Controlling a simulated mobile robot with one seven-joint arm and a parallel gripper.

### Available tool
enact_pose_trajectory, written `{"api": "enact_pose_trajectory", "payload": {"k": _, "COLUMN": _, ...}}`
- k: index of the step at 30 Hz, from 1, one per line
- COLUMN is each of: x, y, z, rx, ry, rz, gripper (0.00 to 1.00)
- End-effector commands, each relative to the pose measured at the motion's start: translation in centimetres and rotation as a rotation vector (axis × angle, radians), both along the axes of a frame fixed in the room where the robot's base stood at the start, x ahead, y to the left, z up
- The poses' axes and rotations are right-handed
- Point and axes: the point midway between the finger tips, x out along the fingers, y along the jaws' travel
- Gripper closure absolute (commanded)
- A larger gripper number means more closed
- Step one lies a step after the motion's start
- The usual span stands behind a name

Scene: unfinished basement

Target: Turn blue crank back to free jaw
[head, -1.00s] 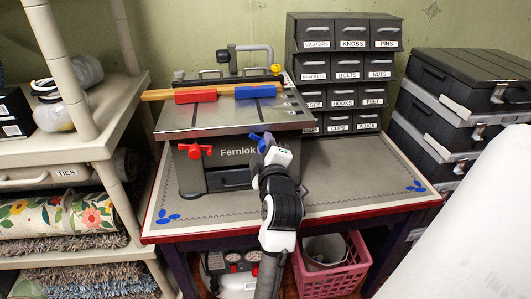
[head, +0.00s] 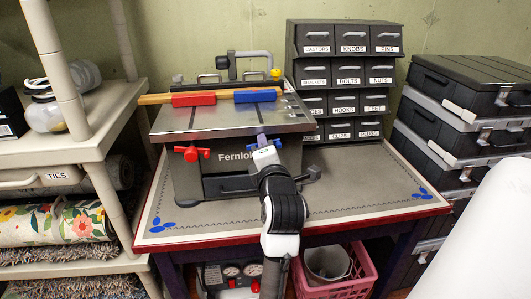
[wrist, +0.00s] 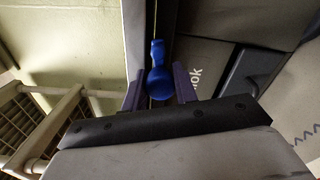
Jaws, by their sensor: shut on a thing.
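The grey Fernlok bench vise (head: 188,185) stands on the worktable. Its blue crank (head: 262,138) is on the front right, mostly hidden by my gripper in the head view. In the wrist view the blue crank's knob (wrist: 158,82) sits between my two purple fingers. My gripper (head: 262,143) is shut on the blue crank. The blue jaw (head: 256,95) lies on the top at the right, with a gap to the red jaw (head: 194,99) at its left. A light wooden strip (head: 153,99) runs along behind both jaws. The red crank (head: 193,152) is at the front left, untouched.
A drawer cabinet (head: 345,51) with labelled drawers stands behind right. The table's right part (head: 355,178) is clear. Black cases (head: 470,95) are stacked at the right, and a shelf (head: 70,150) stands close at the left. A pink basket (head: 340,285) is below the table.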

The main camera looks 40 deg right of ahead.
Motion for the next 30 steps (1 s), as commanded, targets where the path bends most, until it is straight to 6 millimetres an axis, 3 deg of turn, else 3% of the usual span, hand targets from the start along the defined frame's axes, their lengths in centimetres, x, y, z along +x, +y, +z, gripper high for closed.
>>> {"api": "enact_pose_trajectory", "payload": {"k": 18, "x": -0.02, "y": -0.03, "z": -0.06, "rx": -0.031, "ry": 0.022, "rz": -0.001, "gripper": 0.94}}
{"api": "enact_pose_trajectory", "payload": {"k": 19, "x": -0.02, "y": -0.03, "z": -0.06, "rx": -0.031, "ry": 0.022, "rz": -0.001, "gripper": 0.68}}
{"api": "enact_pose_trajectory", "payload": {"k": 23, "x": -0.01, "y": -0.02, "z": -0.04, "rx": -0.031, "ry": 0.021, "rz": -0.001, "gripper": 0.50}}
{"api": "enact_pose_trajectory", "payload": {"k": 30, "x": -0.01, "y": -0.01, "z": -0.01, "rx": -0.031, "ry": 0.020, "rz": 0.000, "gripper": 0.50}}
